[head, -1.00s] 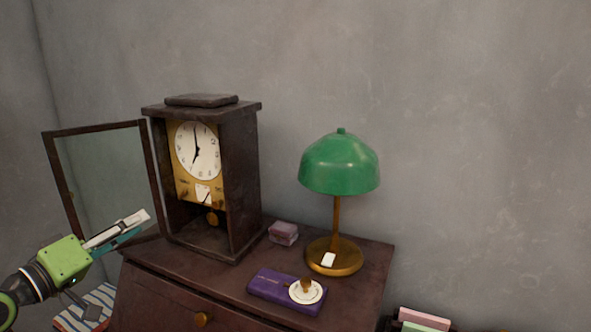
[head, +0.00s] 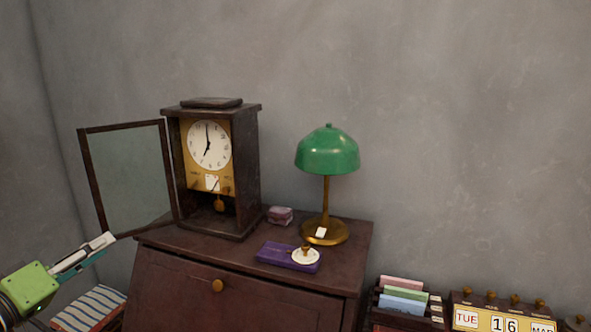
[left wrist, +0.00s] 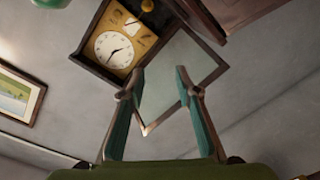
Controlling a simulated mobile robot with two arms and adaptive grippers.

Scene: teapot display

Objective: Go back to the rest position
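My left gripper (head: 92,252) is at the lower left of the head view, in front of the cabinet's left side and below the clock's open glass door. In the left wrist view its two teal-padded fingers (left wrist: 155,85) stand apart with nothing between them, so it is open and empty. Beyond them are the clock face (left wrist: 115,50) and the glass door (left wrist: 175,75). No contact with the door shows. My right gripper is not in view.
The wooden clock (head: 213,170) stands on the dark cabinet (head: 165,285), its door (head: 127,180) swung out left. A yellow calendar (head: 500,318) is lower right.

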